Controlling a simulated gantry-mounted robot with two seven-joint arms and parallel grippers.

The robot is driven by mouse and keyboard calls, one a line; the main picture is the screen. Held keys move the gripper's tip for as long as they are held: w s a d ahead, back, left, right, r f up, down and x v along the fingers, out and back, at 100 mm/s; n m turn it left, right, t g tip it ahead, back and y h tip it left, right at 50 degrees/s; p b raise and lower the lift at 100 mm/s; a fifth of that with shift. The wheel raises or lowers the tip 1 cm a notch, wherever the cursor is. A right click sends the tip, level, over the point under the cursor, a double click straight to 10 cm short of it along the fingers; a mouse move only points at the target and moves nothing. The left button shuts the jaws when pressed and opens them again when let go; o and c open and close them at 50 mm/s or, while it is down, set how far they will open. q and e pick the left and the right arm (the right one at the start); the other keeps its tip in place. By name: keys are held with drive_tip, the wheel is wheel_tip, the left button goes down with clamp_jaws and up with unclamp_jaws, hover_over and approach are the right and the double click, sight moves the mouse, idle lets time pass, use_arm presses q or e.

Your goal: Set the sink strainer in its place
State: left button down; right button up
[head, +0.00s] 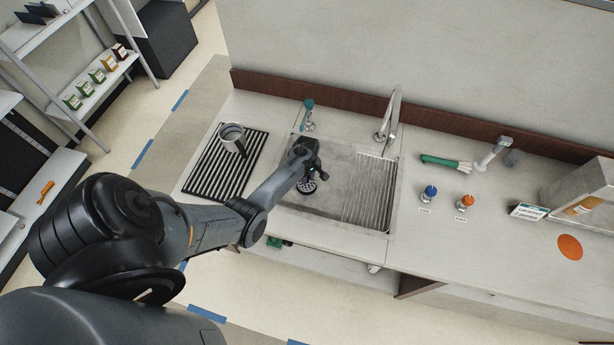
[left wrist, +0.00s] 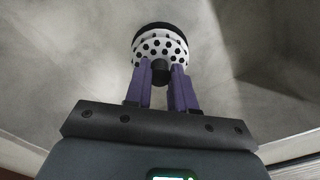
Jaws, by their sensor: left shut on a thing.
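The sink strainer (left wrist: 160,45) is a round white basket with dark holes and a black rim, with a dark knob on the near side. My left gripper (left wrist: 161,72) is shut on that knob, its two purple fingers on either side of it. In the head view the strainer (head: 307,187) hangs below my left gripper (head: 306,172), over the left part of the sink (head: 333,205). The drain is not visible; the arm and strainer may cover it. My right gripper is not in view.
The tap (head: 390,120) stands behind the sink. A metal jug (head: 232,139) stands on a black slatted mat (head: 205,180) at left. A green-handled brush (head: 440,161) and blue and orange knobs lie right.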

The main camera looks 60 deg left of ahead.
use_arm(q)
drive_tip(key=shift+f, duration=0.25)
drive_tip(key=shift+f+b, duration=0.95)
idle(0.3)
drive_tip(key=c, duration=0.9)
unclamp_jaws()
drive_tip(key=shift+o, duration=0.2)
drive_tip(key=shift+r, duration=0.55)
wheel_tip(320, 180, up, 10)
drive_tip(key=shift+f+p, duration=0.15)
drive_tip(key=shift+p, duration=0.5)
